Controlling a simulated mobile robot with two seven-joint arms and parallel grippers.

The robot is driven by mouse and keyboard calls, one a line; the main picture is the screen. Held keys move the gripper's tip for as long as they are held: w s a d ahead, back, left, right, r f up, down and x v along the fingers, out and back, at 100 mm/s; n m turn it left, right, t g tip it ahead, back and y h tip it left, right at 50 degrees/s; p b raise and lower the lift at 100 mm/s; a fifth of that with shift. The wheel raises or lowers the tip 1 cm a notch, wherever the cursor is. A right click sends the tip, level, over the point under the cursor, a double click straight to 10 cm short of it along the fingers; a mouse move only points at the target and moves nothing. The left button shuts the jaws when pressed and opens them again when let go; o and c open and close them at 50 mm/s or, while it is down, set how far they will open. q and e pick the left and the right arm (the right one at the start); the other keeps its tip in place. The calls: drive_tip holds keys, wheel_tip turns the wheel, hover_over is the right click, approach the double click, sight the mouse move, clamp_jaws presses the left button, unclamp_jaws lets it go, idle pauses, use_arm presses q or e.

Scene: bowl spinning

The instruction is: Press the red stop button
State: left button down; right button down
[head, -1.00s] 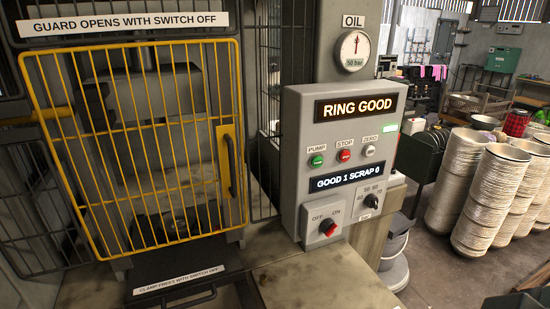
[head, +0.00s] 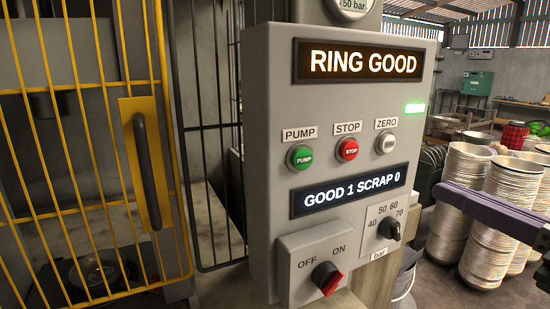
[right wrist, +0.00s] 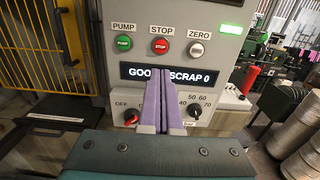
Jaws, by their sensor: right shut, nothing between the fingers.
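The red stop button (head: 347,149) is on the grey control panel (head: 262,130), under a STOP label, between the green PUMP button (head: 300,157) and the pale ZERO button (head: 385,143). In the right wrist view the stop button (right wrist: 162,47) shows just above the display (right wrist: 135,71). My right gripper (head: 440,190) enters from the right in the head view, its purple fingers pointing left toward the panel. In the right wrist view its fingers (right wrist: 160,74) are shut together and empty, their tips overlapping the display, below the stop button. It appears apart from the button. My left gripper is not in view.
The upper display (head: 363,62) reads RING GOOD; the lower one reads GOOD 1 SCRAP 0. An OFF/ON switch (head: 327,278) and a bar dial (head: 389,229) sit lower on the panel. A yellow guard (head: 160,75) stands left; stacked bowls (head: 467,185) stand right.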

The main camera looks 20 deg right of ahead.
drive_tip(key=p, duration=0.5)
approach(351, 151)
drive_tip(key=w, duration=0.5)
drive_tip(key=shift+w+a+r, duration=0.1)
drive_tip(key=shift+a+r, duration=0.1)
drive_tip(key=shift+r, duration=0.05)
drive_tip(key=shift+w+a+f, duration=0.1)
drive_tip(key=shift+w+f, duration=0.1)
drive_tip(key=shift+w, duration=0.65)
